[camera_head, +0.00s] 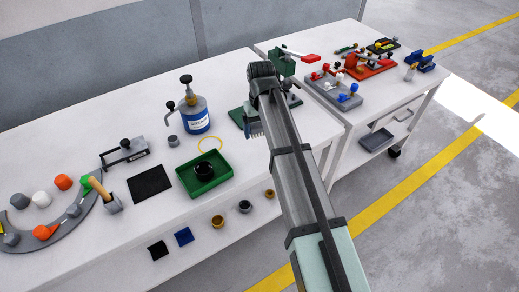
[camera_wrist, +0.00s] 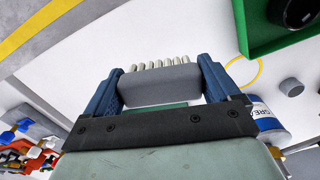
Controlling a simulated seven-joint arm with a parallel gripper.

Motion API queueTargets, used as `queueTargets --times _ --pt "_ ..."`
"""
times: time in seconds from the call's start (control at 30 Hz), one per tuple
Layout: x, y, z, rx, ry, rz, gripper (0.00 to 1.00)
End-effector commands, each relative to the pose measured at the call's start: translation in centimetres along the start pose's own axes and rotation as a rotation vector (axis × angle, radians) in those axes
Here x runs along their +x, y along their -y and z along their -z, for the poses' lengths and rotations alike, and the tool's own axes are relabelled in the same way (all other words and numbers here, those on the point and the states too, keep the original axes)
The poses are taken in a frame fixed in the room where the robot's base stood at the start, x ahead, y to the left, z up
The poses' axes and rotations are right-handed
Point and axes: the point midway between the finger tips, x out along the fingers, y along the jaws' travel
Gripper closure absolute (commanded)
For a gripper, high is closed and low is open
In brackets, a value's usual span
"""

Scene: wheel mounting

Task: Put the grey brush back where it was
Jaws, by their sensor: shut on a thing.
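The grey brush (camera_wrist: 160,84) is a grey block with a row of pale bristles. In the wrist view it sits between the two blue fingers of my gripper (camera_wrist: 160,78), which is shut on it. In the head view my gripper (camera_head: 255,127) is over the right part of the near table, and my arm hides most of the brush. A thin yellow ring outline (camera_head: 210,144) lies on the bare tabletop to the left of my gripper. It also shows in the wrist view (camera_wrist: 243,73), right of the brush. I cannot tell whether the brush touches anything below.
A blue-labelled grease can (camera_head: 195,116) and a small grey cylinder (camera_head: 173,141) stand left of my gripper. A green tray (camera_head: 219,182) holding a black round part is in front of the ring. A green base plate (camera_head: 237,116) lies close behind my gripper.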

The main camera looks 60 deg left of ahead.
Motion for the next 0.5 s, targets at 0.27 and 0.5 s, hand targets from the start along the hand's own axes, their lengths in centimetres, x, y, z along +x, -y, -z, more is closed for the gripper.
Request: queueTargets --times 0.27,0.5 --pt "-0.2 -0.3 1.8 -0.174 -0.01 -0.002 0.44" --pt "1.0 -0.3 1.7 -0.218 -0.008 -0.002 0.44"
